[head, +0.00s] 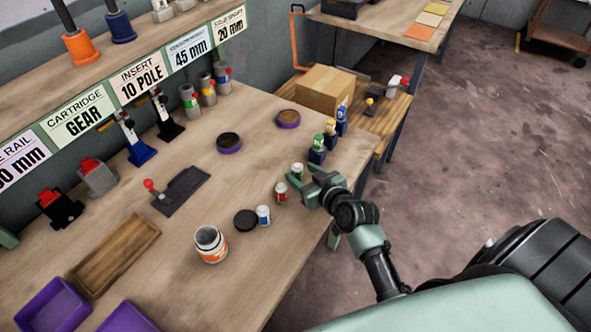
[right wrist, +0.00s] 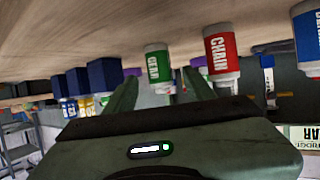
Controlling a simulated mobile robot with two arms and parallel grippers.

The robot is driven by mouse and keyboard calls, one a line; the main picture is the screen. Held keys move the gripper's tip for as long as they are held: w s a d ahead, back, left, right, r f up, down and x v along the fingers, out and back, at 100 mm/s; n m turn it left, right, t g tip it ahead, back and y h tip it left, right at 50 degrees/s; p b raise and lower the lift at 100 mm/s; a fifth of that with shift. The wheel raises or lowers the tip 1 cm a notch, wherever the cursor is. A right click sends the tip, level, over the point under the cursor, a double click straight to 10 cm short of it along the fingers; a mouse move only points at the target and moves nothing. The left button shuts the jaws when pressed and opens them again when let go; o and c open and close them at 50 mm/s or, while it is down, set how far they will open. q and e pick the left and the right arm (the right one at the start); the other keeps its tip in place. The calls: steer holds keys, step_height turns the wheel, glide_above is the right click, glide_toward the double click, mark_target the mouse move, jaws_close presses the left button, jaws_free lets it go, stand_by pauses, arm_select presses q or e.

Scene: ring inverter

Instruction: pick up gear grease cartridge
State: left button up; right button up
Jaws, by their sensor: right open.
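The gear grease cartridge (head: 297,171) is a small white canister with a green band, standing on the workbench near its right edge. In the right wrist view, which looks upside down, its green GEAR label (right wrist: 155,66) shows between and beyond my two fingers. My right gripper (head: 306,183) is open and empty, low over the bench close to the cartridge. It also shows in the right wrist view (right wrist: 158,90). Contact with the cartridge cannot be told. My left gripper is not in view.
A red CHAIN cartridge (head: 281,192) stands beside my right gripper, also in the wrist view (right wrist: 222,55). A blue-banded cartridge (head: 264,215), black lid (head: 246,220) and open jar (head: 210,245) are nearer. Blue holders with bottles (head: 317,155) stand beyond. The bench edge is close.

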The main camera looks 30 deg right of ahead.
steer(key=p+x, duration=0.1)
steer(key=x, duration=0.5)
steer(key=shift+w+r, duration=0.1)
steer(key=shift+w, duration=0.05)
jaws_close()
